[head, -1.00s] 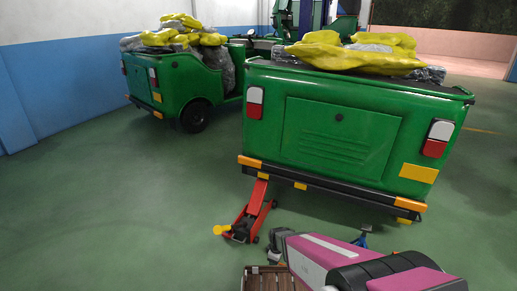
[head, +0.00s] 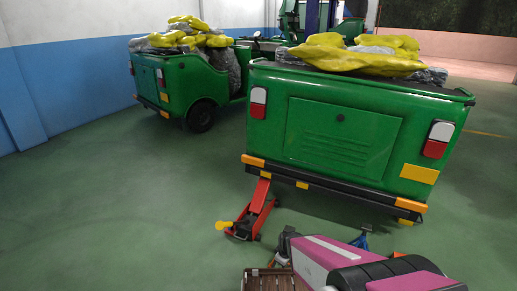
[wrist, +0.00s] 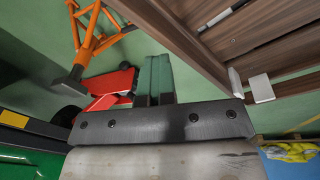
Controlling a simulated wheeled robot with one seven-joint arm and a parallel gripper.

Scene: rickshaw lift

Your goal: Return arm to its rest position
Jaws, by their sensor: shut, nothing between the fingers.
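My magenta and grey arm (head: 335,258) reaches in from the bottom right of the head view. In the wrist view my gripper (wrist: 155,80) has its two fingers together, with nothing held. A red floor jack (head: 248,218) with a yellow end stands on the floor at the rear bumper of the near green rickshaw (head: 345,130). The jack also shows in the wrist view (wrist: 108,84), partly behind the fingers. The rickshaw carries yellow and grey sacks (head: 355,55).
A brown slatted wooden piece (head: 268,281) lies close by my arm; brown boards (wrist: 200,40) fill the wrist view's upper right. An orange stand (wrist: 88,42) is near the jack. A second loaded rickshaw (head: 175,85) stands left. The left floor is clear.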

